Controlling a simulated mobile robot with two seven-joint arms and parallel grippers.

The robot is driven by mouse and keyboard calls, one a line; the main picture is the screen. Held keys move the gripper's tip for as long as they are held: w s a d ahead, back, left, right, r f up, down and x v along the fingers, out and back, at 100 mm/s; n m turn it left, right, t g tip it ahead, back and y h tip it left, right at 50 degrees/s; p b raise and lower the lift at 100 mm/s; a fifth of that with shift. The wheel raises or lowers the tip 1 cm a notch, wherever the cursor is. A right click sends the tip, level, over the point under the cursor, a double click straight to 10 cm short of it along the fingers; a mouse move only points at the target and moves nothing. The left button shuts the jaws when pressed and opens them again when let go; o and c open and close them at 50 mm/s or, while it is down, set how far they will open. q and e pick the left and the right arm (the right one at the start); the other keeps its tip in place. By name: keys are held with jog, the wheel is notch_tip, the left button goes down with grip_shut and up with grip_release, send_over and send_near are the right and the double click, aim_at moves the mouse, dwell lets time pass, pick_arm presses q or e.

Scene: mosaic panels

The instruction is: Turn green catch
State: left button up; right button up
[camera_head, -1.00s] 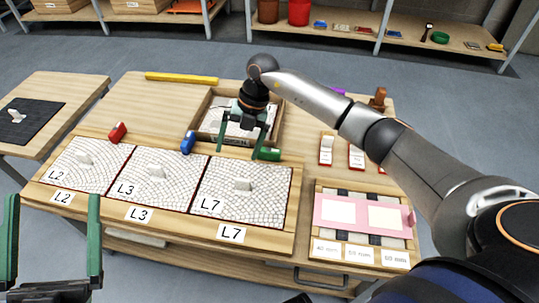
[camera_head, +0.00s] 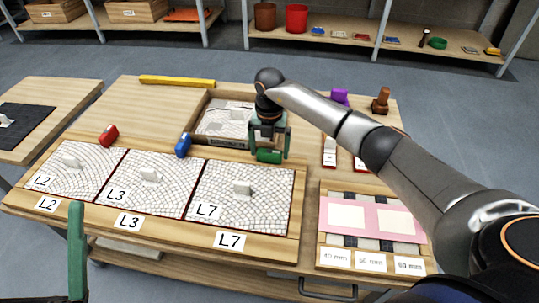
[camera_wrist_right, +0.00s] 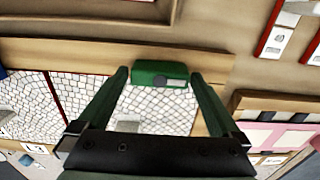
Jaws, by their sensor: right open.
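The green catch (camera_head: 268,156) lies on the back wooden rail of the panel frame, behind the L7 mosaic panel (camera_head: 240,207). My right gripper (camera_head: 270,148) is right over it, pointing down. In the right wrist view, the green catch (camera_wrist_right: 160,74) shows a dark round spot on its face and sits between the tips of my open right gripper (camera_wrist_right: 158,77). I cannot tell whether either finger touches it.
A blue catch (camera_head: 183,145) and a red catch (camera_head: 109,136) sit farther left on the same rail. An open box (camera_head: 200,118) stands close behind. A pink strip board (camera_head: 372,218) is at the right. A purple piece (camera_head: 340,97) and a brown stamp (camera_head: 380,100) stand behind.

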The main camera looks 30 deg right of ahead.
jog(key=shift+f, duration=0.6)
jog(key=c, duration=1.1)
